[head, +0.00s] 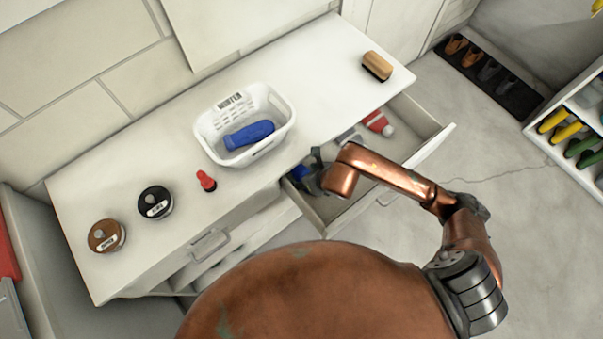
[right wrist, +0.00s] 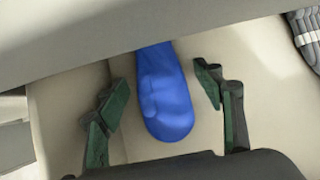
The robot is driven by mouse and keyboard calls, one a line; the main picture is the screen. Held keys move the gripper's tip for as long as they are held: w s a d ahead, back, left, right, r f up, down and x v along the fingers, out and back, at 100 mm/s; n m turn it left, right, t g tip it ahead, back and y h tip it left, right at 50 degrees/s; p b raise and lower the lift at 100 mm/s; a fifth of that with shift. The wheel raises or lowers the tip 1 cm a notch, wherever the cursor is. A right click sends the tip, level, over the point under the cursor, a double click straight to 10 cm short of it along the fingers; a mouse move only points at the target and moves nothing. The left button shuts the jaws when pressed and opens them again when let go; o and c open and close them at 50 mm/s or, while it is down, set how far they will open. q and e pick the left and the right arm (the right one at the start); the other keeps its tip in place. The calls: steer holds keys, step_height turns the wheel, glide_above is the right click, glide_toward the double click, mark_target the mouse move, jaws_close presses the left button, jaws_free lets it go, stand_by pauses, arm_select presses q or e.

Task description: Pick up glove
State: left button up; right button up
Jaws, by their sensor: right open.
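A blue glove (right wrist: 165,95) lies on the floor of the open drawer (head: 418,150). In the right wrist view its rounded end is between the two fingers of my right gripper (right wrist: 165,92), with room on both sides. Its far end goes out of sight under a pale edge. In the head view only a little blue of this glove (head: 299,172) shows beside my right gripper (head: 308,175), which is open and reaches into the drawer's left part. Another blue glove-like item (head: 249,134) lies in the white basket (head: 212,146) on the dresser top. My left gripper is not seen.
In the drawer lie a red and white item (head: 378,122) and a grey item (head: 348,138), farther right. On the dresser top are a brush (head: 377,66), a small red bottle (head: 206,181) and two round tins (head: 155,202). A shoe rack (head: 580,125) stands at right.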

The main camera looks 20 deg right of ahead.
mark_target(299, 169)
steer(key=c, duration=1.3)
steer(key=shift+o, duration=0.2)
steer(key=shift+r, duration=0.15)
steer(key=shift+r, duration=0.2)
steer(key=shift+r+p, duration=0.3)
step_height(299, 169, up, 3)
steer(key=shift+f+p, duration=0.1)
steer(key=shift+p, duration=0.5)
steer(key=w+d, duration=0.2)
steer(key=d, duration=0.3)
steer(key=w+d, duration=0.2)
steer(key=d, duration=0.4)
steer(key=w+d, duration=0.2)
steer(key=d, duration=0.3)
steer(key=shift+d+f+p, duration=0.15)
steer(key=shift+f+p, duration=0.1)
steer(key=shift+p, duration=0.1)
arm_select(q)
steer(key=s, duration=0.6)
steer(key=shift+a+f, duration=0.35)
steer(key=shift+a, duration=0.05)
arm_select(e)
steer(key=shift+w+d, duration=0.1)
steer(key=shift+d, duration=0.25)
